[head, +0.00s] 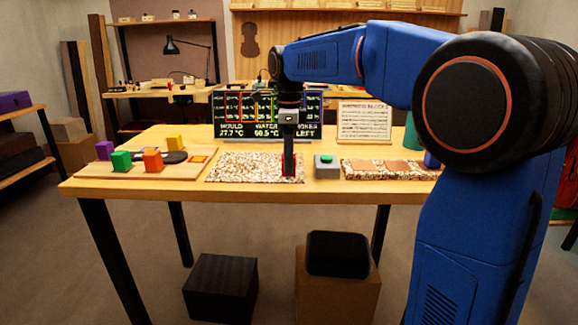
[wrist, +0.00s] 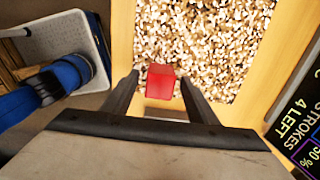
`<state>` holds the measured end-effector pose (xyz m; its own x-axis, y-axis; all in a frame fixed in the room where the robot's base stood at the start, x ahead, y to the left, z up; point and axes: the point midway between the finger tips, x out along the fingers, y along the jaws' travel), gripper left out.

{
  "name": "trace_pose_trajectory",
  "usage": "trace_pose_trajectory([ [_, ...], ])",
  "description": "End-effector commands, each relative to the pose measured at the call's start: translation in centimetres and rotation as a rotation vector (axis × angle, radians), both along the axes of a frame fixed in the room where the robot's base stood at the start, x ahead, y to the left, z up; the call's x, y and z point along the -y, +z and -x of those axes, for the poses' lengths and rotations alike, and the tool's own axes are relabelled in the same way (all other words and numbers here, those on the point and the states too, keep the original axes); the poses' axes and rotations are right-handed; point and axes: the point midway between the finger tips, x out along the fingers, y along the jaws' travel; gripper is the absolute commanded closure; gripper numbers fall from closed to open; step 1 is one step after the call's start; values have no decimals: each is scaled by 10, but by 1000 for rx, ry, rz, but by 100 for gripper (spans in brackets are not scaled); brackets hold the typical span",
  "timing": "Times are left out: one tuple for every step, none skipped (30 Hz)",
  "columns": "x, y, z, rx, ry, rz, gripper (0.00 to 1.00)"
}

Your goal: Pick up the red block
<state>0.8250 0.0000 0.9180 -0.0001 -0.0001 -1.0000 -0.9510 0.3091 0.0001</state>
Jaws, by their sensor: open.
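The red block (wrist: 161,79) lies on a speckled, pebbly mat (wrist: 200,35) and shows between my two fingers in the wrist view. In the head view only slivers of red (head: 299,171) show beside my gripper (head: 289,172), at the right end of the mat (head: 240,167). My gripper (wrist: 159,84) points down at the block and is open, with one finger on each side. A gap shows between the block and each finger. How far the fingertips are above the mat is hard to tell.
On the left, a wooden board (head: 100,169) holds purple, green, orange and yellow blocks. A grey box with a green button (head: 326,166) stands close right of my gripper. A screen (head: 232,115) and a sign (head: 364,121) stand behind. Another speckled strip (head: 390,170) lies right.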

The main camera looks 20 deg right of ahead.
Motion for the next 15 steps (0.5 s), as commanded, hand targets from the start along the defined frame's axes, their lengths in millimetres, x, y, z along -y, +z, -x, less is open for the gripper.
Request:
trace_pose_trajectory([
  [0, 0, 0, 0, 0, 0, 47],
  [0, 0, 0, 0, 0, 0, 47],
  [0, 0, 0, 0, 0, 0, 47],
  [0, 0, 0, 0, 0, 0, 52],
  [0, 0, 0, 0, 0, 0, 59],
  [0, 0, 0, 0, 0, 0, 68],
  [0, 0, 0, 0, 0, 0, 76],
  [0, 0, 0, 0, 0, 0, 83],
  [0, 0, 0, 0, 0, 0, 91],
  [0, 0, 0, 0, 0, 0, 91],
  [0, 1, 0, 0, 0, 0, 91],
  [0, 1, 0, 0, 0, 0, 91],
  [0, 1, 0, 0, 0, 0, 91],
  [0, 1, 0, 0, 0, 0, 91],
  [0, 1, 0, 0, 0, 0, 91],
])
